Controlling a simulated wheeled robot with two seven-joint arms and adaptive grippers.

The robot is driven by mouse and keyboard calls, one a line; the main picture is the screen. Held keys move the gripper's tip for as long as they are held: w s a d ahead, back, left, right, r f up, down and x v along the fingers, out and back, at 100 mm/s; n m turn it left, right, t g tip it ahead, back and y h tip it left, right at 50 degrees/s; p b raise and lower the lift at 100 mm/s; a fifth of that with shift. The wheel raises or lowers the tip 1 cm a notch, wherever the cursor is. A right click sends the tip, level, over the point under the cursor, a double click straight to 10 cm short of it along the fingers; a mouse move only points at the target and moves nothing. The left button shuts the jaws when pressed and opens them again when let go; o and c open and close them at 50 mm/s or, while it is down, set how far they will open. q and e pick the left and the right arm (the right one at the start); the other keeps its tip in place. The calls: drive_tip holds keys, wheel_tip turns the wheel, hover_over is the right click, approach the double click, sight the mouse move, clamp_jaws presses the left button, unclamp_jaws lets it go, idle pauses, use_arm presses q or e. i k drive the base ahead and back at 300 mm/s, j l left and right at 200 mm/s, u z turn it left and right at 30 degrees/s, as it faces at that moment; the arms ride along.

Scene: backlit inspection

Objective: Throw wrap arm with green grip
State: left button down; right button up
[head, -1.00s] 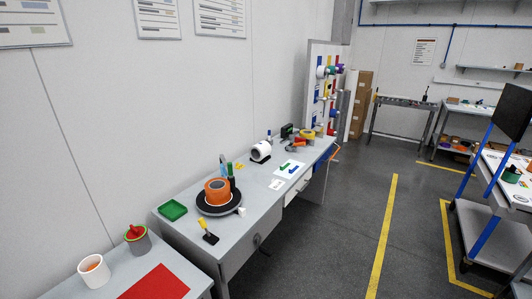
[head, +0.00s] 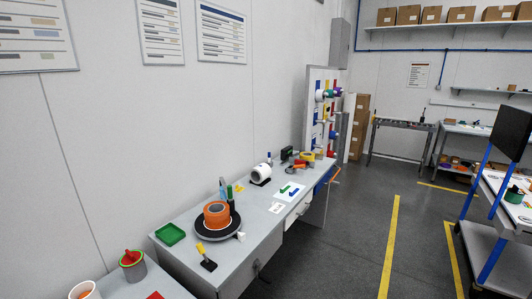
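On the grey workbench (head: 252,232) stands a black round turntable (head: 222,233) carrying an orange roll (head: 215,214). A small upright part with a green top (head: 229,191) rises behind the roll, with dark and blue upright parts beside it. It may be the arm with the green grip, but it is too small to be sure. A lever with a yellow grip (head: 201,248) on a black base stands in front of the turntable. A white-tipped part (head: 240,236) sticks out at the turntable's right. Neither of my grippers is in view.
A green tray (head: 170,234) lies left of the turntable. A grey pot with a green rim (head: 132,265) and a white cup (head: 84,291) stand nearer. A white roll (head: 262,172) and a white sheet (head: 289,191) lie farther along. Open floor (head: 350,235) lies to the right.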

sight(226, 189)
drive_tip(key=i+l+u, duration=0.7)
drive_tip(key=l, duration=0.2)
drive_tip(key=i+l+u, duration=0.25)
drive_tip(key=l, duration=0.15)
drive_tip(key=i+l+u, duration=0.2)
drive_tip(key=l, duration=0.2)
drive_tip(key=i+l+u, duration=0.1)
drive_tip(key=l+u, duration=0.15)
drive_tip(key=l, duration=0.2)
drive_tip(key=l+u, duration=0.25)
drive_tip(key=l, duration=0.2)
drive_tip(key=i+l+u, duration=0.2)
drive_tip(key=l, duration=0.3)
drive_tip(key=k+j, duration=0.05)
drive_tip(key=k, duration=0.05)
